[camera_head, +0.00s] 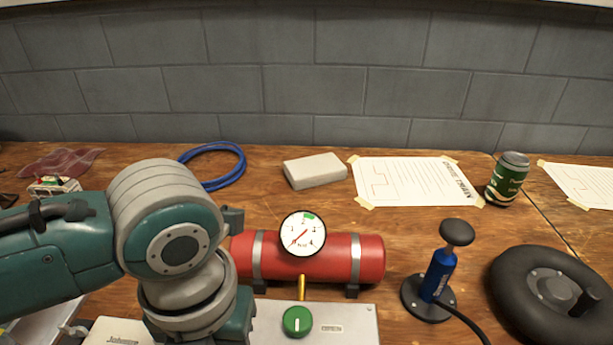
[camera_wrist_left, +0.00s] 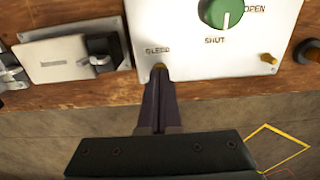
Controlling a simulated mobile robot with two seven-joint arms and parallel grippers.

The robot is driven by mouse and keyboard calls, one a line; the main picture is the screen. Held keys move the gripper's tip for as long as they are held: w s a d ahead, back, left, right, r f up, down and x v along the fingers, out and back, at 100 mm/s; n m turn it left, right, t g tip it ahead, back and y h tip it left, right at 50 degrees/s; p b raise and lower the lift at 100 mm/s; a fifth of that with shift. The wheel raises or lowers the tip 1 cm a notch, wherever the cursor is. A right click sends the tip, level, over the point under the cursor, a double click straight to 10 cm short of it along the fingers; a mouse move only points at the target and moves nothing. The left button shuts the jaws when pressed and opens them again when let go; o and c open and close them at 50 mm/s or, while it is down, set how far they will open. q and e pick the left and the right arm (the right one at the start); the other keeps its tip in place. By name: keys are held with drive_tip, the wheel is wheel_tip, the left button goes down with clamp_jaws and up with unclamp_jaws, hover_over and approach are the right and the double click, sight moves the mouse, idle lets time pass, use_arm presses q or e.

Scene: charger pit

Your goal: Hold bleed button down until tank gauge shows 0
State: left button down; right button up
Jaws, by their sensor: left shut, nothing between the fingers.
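The red tank (camera_head: 340,258) lies on its side on the bench. Its round white gauge (camera_head: 302,234) has a red needle pointing to the lower left; the numbers are too small to read. The pale valve panel (camera_head: 350,325) has a green knob (camera_head: 297,321), which also shows in the left wrist view (camera_wrist_left: 224,12) with its white mark towards SHUT. There, my left gripper (camera_wrist_left: 160,76) is shut and empty, its tips at the brass bleed button (camera_wrist_left: 158,66) under the BLEED label. The tips partly cover the button; I cannot tell whether it is pressed in.
A blue hand pump (camera_head: 440,275) and a black tyre (camera_head: 550,290) stand to the right. Another brass fitting (camera_wrist_left: 268,58) sits at the panel's right edge.

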use_arm(q)
wheel_tip(320, 180, up, 7)
drive_tip(key=p, duration=0.6)
drive_tip(key=shift+f, duration=0.2)
